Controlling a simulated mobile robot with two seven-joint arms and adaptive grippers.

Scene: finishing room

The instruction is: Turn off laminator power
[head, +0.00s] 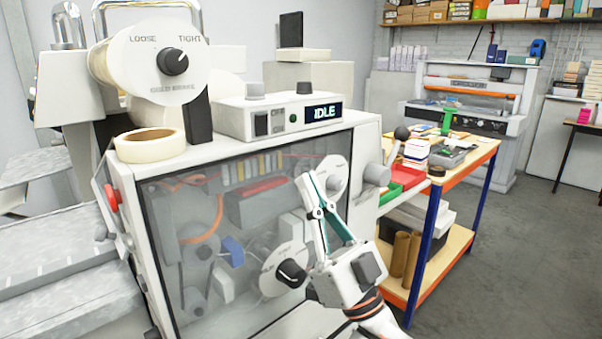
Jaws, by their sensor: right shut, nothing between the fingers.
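The laminator (370,150) is a pale machine with a clear front panel. On its top sits a white control box (230,117) with a lit display (323,112) reading "IDLE". The box has a dark rocker switch (262,123) and a small green round light or button (293,118). I cannot tell the rocker's position. My right gripper (312,176) is shut and empty in front of the clear panel, pointing up. It appears lower than the control box and right of the rocker, partly covering a white dial on the panel. My left gripper is not in view.
A large knob marked LOOSE and TIGHT (173,62) is at upper left, above a tape roll (150,144). A red button (112,197) is on the machine's left side. A cluttered workbench (466,165) stands at right. Grey floor (530,260) is clear at far right.

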